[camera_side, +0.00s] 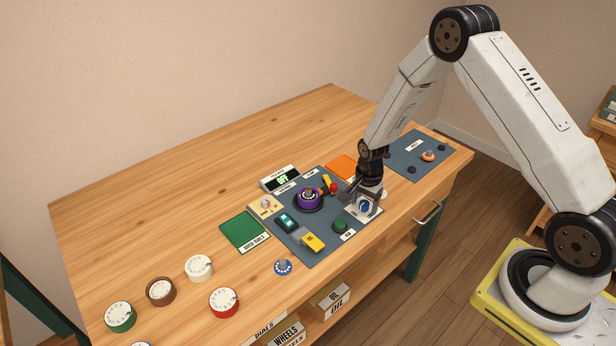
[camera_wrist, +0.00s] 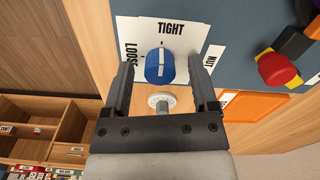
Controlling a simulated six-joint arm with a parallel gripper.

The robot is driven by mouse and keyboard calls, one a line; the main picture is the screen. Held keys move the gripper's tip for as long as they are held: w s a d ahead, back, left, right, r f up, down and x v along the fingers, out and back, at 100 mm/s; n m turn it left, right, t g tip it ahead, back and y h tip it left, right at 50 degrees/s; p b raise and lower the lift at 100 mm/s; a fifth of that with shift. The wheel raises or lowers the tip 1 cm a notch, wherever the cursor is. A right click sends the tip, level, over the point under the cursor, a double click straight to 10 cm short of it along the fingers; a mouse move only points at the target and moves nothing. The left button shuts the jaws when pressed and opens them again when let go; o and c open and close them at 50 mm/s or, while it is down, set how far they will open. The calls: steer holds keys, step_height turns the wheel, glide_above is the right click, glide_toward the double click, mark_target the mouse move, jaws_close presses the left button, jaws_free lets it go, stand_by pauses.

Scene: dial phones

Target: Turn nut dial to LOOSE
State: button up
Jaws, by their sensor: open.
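The nut dial is a blue knob (camera_wrist: 160,68) with a white line, on a white plate (camera_wrist: 136,28) in the wrist view. TIGHT is printed above it, LOOSE at its left, and a NUT label sits to the right. The white line runs roughly up and down, towards TIGHT. My gripper (camera_wrist: 161,76) is open, with one finger on each side of the knob and a visible gap to each. In the side view the blue knob (camera_side: 364,206) shows between the fingers of my gripper (camera_side: 362,196), which points down over the panel's right part.
A purple dial (camera_side: 308,196), a red knob (camera_wrist: 278,70), a green button (camera_side: 340,225) and a yellow block (camera_side: 312,242) share the panel. An orange mat (camera_side: 342,167) lies behind. Several loose dials, including a red one (camera_side: 224,302), stand at the table's left.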

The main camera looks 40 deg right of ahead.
jaws_close()
steer(key=shift+n, duration=0.5)
steer(key=n, duration=0.3)
steer(key=shift+n, duration=0.4)
steer(key=n, duration=1.3)
